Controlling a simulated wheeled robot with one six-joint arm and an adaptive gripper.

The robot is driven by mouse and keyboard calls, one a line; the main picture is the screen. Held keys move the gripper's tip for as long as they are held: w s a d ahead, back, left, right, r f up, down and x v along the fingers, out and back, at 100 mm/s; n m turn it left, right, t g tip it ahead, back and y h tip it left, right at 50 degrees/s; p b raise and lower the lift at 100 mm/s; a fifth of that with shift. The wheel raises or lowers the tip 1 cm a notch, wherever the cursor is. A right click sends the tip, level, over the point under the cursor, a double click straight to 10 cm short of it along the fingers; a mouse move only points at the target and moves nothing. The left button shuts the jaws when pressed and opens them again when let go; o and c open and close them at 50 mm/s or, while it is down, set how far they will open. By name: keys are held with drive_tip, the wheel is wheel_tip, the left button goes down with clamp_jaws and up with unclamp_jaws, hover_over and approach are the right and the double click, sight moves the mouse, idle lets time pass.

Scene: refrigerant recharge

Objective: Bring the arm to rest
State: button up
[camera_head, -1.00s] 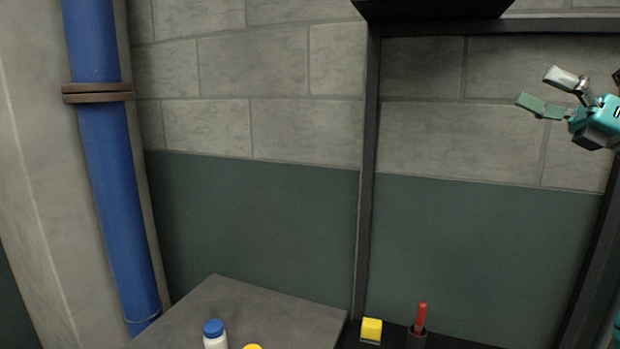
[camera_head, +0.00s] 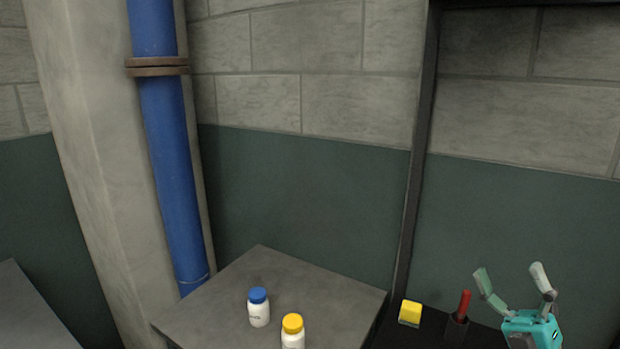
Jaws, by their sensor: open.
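My gripper (camera_head: 512,277) is at the lower right of the head view. It has a teal body with one green finger and one pale finger. The fingers are spread apart and point up, with nothing between them. In the picture it is just right of a red-handled tool (camera_head: 464,304) that stands in a dark holder (camera_head: 456,328). I cannot tell how far apart they are in depth. The rest of my arm is out of view below.
A grey table (camera_head: 219,307) holds a white bottle with a blue cap (camera_head: 258,308) and one with a yellow cap (camera_head: 292,331). A yellow block (camera_head: 410,312) sits on a dark surface right of the table. A blue pipe (camera_head: 175,180) and a dark post (camera_head: 412,190) stand behind.

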drive_tip(key=s+a+f+m+h, duration=0.6)
drive_tip(key=s+f+m+h, duration=0.3)
drive_tip(key=f+m, duration=0.2)
drive_tip(key=s+a+f+m+h, duration=0.6)
drive_tip(key=s+f+m+h, duration=0.3)
drive_tip(key=f, duration=0.3)
drive_tip(key=s+a+f+m+g, duration=0.1)
drive_tip(key=s+f+m+g, duration=0.1)
drive_tip(key=s, duration=0.5)
drive_tip(key=s+a+f+m+g+y, duration=0.1)
drive_tip(key=s+a+f+m+g, duration=0.1)
drive_tip(key=s, duration=0.5)
drive_tip(key=s+a+f+m+g, duration=0.1)
drive_tip(key=s+f+g, duration=0.2)
drive_tip(key=s, duration=0.4)
drive_tip(key=shift+s+a+f+m+g+y, duration=0.15)
drive_tip(key=shift+a+f+m+g+y, duration=0.2)
drive_tip(key=shift+g, duration=0.45)
